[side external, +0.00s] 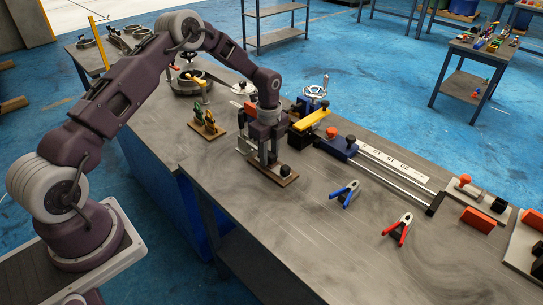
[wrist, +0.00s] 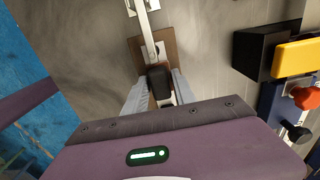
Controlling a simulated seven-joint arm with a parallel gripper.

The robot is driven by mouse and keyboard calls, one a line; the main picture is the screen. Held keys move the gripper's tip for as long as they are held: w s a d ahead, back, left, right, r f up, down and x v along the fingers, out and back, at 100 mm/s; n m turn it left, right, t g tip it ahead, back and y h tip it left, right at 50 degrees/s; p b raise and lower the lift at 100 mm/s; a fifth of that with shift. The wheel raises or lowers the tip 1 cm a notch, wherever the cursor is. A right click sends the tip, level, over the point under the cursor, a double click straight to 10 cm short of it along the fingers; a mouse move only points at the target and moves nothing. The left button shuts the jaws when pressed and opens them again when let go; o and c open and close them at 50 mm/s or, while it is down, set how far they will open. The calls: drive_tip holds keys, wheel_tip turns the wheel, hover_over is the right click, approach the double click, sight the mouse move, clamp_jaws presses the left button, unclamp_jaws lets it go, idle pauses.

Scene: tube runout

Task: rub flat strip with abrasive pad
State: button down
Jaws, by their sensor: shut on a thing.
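My gripper (side external: 266,158) points down over a brown board (side external: 249,158) near the left edge of the bench. In the wrist view, my gripper's two grey fingers (wrist: 160,92) are shut on a dark block (wrist: 157,76), which looks like the abrasive pad. A pale flat strip (wrist: 146,22) runs along the board (wrist: 171,43) and passes toward the block. The block hides part of the strip. I cannot tell whether the block touches the strip. In the side view the fingers hide the block. A black knob (side external: 285,170) is at the board's near end.
Blue pliers (side external: 345,193) and red pliers (side external: 398,228) lie on the bench. A small tool rack (side external: 207,125) is to the left. The near bench top is mostly clear.

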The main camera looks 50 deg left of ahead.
drive_tip(key=shift+d+f, duration=0.1)
drive_tip(key=shift+d, duration=1.15)
drive_tip(key=shift+a, duration=1.35)
drive_tip(key=shift+d+f, duration=0.1)
drive_tip(key=shift+d, duration=1.25)
drive_tip(key=shift+a, duration=1.4)
drive_tip(key=shift+d, duration=1.4)
drive_tip(key=shift+r, duration=0.2)
wheel_tip(320, 180, up, 8)
